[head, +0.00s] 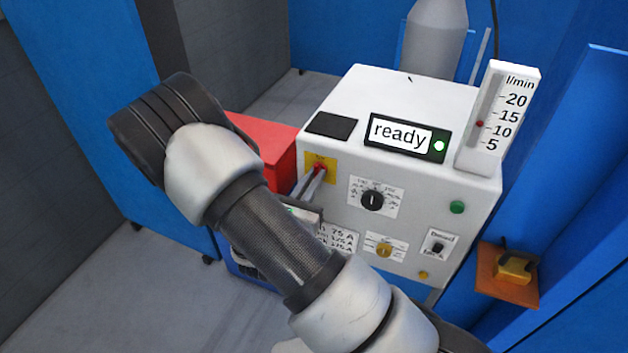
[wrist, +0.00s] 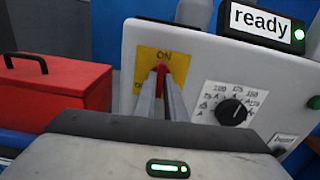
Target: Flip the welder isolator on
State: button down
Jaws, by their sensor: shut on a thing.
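The welder (head: 336,97) is a white box with a sloped control face. Its isolator is a red handle (wrist: 161,70) on a yellow plate (wrist: 148,62) marked ON at the top; it also shows in the head view (head: 320,167). The handle points up toward the ON mark. My gripper (wrist: 161,82) reaches the plate with its two fingers close together, shut on the red handle. The fingers hide the lower part of the plate. The display (head: 408,138) on the welder reads "ready" with a green light lit.
A red toolbox (wrist: 56,92) stands left of the welder. The face also has a black dial (head: 372,201), a green button (head: 457,207) and a yellow knob (head: 384,250). A flow gauge (head: 498,118) stands on top. An orange plate with a yellow box (head: 514,268) is at right.

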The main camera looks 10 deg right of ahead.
jog(key=shift+m, duration=0.3)
jog(key=c, duration=1.8)
grip_release()
jog(key=shift+a, duration=0.1)
jog(key=v, duration=1.7)
jog(key=shift+s, duration=0.15)
